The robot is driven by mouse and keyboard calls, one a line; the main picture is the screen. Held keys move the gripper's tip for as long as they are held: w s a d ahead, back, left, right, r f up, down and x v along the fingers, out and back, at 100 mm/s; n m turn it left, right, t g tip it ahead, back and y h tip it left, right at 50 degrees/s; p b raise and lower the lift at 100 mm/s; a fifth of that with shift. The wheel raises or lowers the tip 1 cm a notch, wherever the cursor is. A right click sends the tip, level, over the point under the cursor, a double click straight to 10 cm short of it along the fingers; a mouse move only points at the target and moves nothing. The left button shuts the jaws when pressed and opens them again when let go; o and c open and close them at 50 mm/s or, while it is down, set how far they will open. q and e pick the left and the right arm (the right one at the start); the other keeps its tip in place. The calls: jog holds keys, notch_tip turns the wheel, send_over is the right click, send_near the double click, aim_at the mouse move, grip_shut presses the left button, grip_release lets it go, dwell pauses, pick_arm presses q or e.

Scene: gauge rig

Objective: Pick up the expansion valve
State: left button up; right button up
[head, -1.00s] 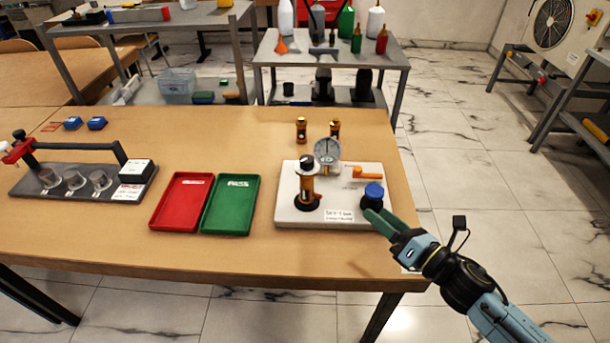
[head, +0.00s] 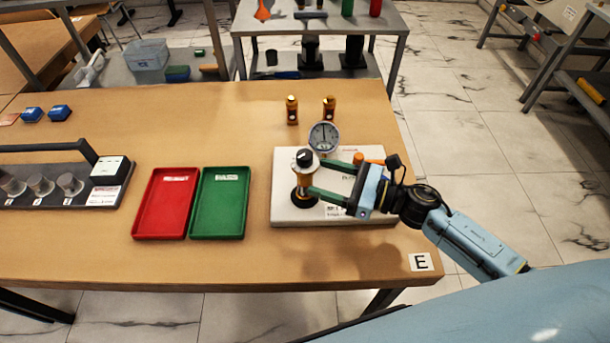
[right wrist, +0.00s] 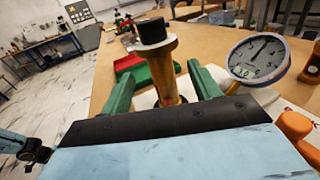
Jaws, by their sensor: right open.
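A brass-coloured valve with a black cap (head: 304,178) stands upright on the white board (head: 283,213) of the gauge rig; I take it as the expansion valve. My right gripper (head: 315,177) is open, and its green fingers reach in from the right on either side of the valve. In the right wrist view the valve (right wrist: 162,70) stands between the two spread fingers (right wrist: 163,88), with its cap above them. Whether a finger touches it I cannot tell. Two smaller brass-coloured pieces (head: 291,110) (head: 328,109) stand behind the board. My left gripper is not in view.
A round dial gauge (head: 323,136) stands close behind the valve, and an orange handle (head: 368,159) is to its right. A green tray (head: 220,203) and a red tray (head: 165,204) lie left of the board. Bare table lies in front.

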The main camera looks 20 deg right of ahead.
aim_at(305, 172)
jog(key=x, duration=0.4)
jog(key=shift+w+a+p, duration=0.25)
jog(key=shift+p, duration=0.05)
jog(key=shift+w+a, duration=0.1)
jog(key=shift+a, duration=0.1)
jog(key=shift+c, duration=0.4)
jog(key=c, duration=1)
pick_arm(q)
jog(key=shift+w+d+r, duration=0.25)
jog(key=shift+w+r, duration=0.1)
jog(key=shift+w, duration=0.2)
pick_arm(e)
jog(key=shift+c, duration=1.2)
